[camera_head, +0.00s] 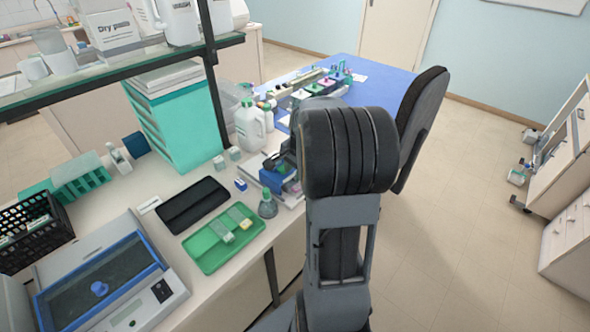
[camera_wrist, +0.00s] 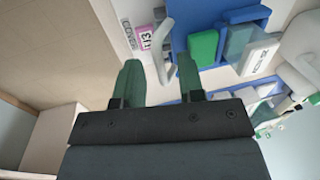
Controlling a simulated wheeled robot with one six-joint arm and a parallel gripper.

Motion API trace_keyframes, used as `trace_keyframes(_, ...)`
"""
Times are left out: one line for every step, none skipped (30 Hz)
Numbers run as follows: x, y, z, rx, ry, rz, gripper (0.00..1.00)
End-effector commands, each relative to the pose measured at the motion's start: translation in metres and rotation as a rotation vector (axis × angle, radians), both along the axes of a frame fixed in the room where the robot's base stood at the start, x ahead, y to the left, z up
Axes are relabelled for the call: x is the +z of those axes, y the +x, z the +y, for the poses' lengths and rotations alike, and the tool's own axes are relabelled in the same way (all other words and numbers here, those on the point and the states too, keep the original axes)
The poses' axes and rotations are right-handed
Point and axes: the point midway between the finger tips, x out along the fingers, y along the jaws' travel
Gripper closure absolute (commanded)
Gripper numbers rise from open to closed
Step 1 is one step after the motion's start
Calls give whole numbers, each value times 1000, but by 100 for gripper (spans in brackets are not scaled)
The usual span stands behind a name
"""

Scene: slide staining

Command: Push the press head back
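In the wrist view my gripper (camera_wrist: 160,78) shows two dark green fingers standing apart, with nothing clearly held. A grey curved bar (camera_wrist: 156,47) reaches down toward the gap between the fingertips; I cannot tell how close it is. To its right is a blue device (camera_wrist: 212,32) with a green block (camera_wrist: 203,47). In the head view a blue and black device (camera_head: 276,178) stands at the bench's right edge, partly hidden by my arm. I cannot tell for certain which part is the press head. My gripper is hidden behind my arm in the head view.
A shelf (camera_head: 120,70) overhangs the bench at left. Open floor (camera_head: 470,210) lies to the right.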

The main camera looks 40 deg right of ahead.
Motion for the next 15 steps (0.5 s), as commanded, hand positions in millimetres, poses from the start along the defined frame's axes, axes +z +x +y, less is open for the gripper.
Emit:
trace_keyframes(0, 0, 0, 0, 0, 0, 64)
trace_keyframes(0, 0, 0, 0, 0, 0, 64)
trace_keyframes(0, 0, 0, 0, 0, 0, 68)
trace_keyframes(0, 0, 0, 0, 0, 0, 71)
trace_keyframes(0, 0, 0, 0, 0, 0, 74)
trace_keyframes(0, 0, 0, 0, 0, 0, 77)
trace_keyframes(0, 0, 0, 0, 0, 0, 80)
trace_keyframes(0, 0, 0, 0, 0, 0, 83)
trace_keyframes(0, 0, 0, 0, 0, 0, 87)
trace_keyframes(0, 0, 0, 0, 0, 0, 90)
trace_keyframes(0, 0, 0, 0, 0, 0, 93)
trace_keyframes(0, 0, 0, 0, 0, 0, 97)
trace_keyframes(0, 0, 0, 0, 0, 0, 99)
trace_keyframes(0, 0, 0, 0, 0, 0, 100)
trace_keyframes(0, 0, 0, 0, 0, 0, 100)
